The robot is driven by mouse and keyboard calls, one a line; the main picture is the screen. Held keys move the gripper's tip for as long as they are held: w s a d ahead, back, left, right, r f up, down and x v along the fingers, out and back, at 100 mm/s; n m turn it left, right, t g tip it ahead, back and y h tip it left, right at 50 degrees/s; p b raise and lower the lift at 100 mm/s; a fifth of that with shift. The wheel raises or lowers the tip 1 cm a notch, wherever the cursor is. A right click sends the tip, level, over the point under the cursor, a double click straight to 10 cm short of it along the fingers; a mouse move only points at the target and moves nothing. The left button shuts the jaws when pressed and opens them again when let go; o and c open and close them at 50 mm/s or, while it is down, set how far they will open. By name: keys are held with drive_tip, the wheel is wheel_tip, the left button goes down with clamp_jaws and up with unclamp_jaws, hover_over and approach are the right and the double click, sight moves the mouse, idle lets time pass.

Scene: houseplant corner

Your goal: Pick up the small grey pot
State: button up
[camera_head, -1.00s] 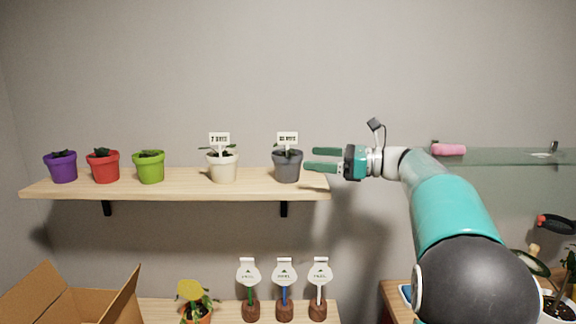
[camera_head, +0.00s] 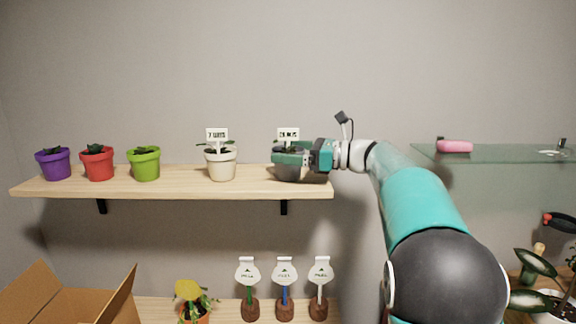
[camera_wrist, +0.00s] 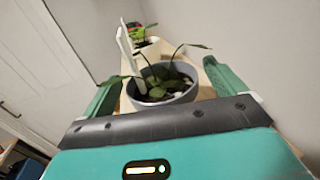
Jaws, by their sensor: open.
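The small grey pot (camera_head: 288,174) stands upright at the right end of the wooden shelf, with a plant and a white label in it. In the head view my gripper (camera_head: 285,160) covers much of it. In the wrist view the grey pot (camera_wrist: 163,98) sits between my two green fingers, one on each side. The fingers are open, and I cannot tell whether either touches the pot.
On the wooden shelf (camera_head: 60,187), a white pot (camera_head: 221,166) with a label stands left of the grey one. Green (camera_head: 144,164), red (camera_head: 97,163) and purple (camera_head: 53,164) pots stand farther left. A glass shelf (camera_head: 490,154) at right holds a pink object (camera_head: 454,146).

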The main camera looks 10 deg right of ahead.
drive_tip(key=shift+w+a, duration=0.15)
drive_tip(key=c, duration=1.2)
drive_tip(key=shift+r, duration=0.1)
